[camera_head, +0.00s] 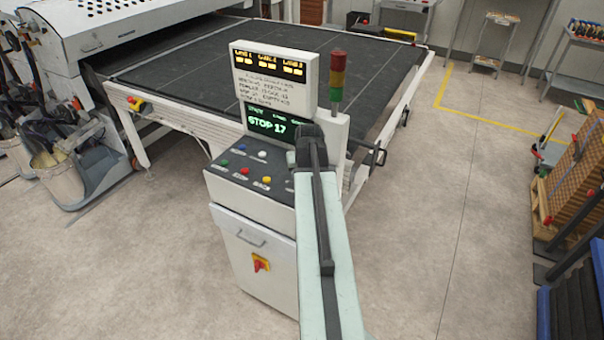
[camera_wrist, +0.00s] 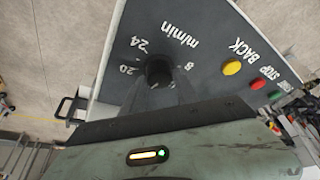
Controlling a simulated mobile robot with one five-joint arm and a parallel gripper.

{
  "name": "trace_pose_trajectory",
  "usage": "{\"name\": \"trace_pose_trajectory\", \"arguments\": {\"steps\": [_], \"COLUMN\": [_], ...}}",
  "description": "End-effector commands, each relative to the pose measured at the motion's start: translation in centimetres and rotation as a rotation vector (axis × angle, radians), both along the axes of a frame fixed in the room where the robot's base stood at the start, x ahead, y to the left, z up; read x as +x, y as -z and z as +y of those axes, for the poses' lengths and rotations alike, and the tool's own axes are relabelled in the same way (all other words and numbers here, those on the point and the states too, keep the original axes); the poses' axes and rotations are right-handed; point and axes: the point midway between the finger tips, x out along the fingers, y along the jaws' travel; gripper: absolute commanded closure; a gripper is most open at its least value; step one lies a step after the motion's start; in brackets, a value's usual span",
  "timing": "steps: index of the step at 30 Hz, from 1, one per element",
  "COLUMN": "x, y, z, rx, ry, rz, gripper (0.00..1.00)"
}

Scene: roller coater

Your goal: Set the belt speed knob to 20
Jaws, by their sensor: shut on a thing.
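The belt speed knob (camera_wrist: 158,68) is a dark round knob on the grey panel in the wrist view. Marks 20, 24 and 8 and the word m/min show around it. My gripper (camera_wrist: 160,84) is shut on the knob from the lower side of the picture. The knob's pointer and the other scale marks are hidden or cannot be made out. In the head view my arm covers the knob and the gripper's fingertips. The green-lettered display (camera_head: 267,122) on the control console (camera_head: 235,190) reads STOP 17.
Yellow (camera_wrist: 231,68) and red (camera_wrist: 258,83) buttons sit beside the knob, near the word BACK. A sign box (camera_head: 275,80) and a signal tower (camera_head: 337,75) stand above the console. The conveyor belt (camera_head: 200,65) lies behind.

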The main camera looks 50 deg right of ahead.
Motion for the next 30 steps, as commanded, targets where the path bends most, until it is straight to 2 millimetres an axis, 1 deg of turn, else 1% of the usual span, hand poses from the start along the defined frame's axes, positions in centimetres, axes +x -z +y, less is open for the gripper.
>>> {"name": "trace_pose_trajectory", "arguments": {"steps": [9,18,24,30], "x": [0.21,0.35,0.35,0.31], "y": [-0.01,0.00,0.00,0.01], "z": [0.11,0.15,0.15,0.16], "rx": [-0.002,-0.001,-0.001,-0.001], "ry": [0.296,0.538,0.650,0.712], "rz": [0.000,-0.001,0.000,0.001], "gripper": [1.00,1.00,1.00,1.00]}}
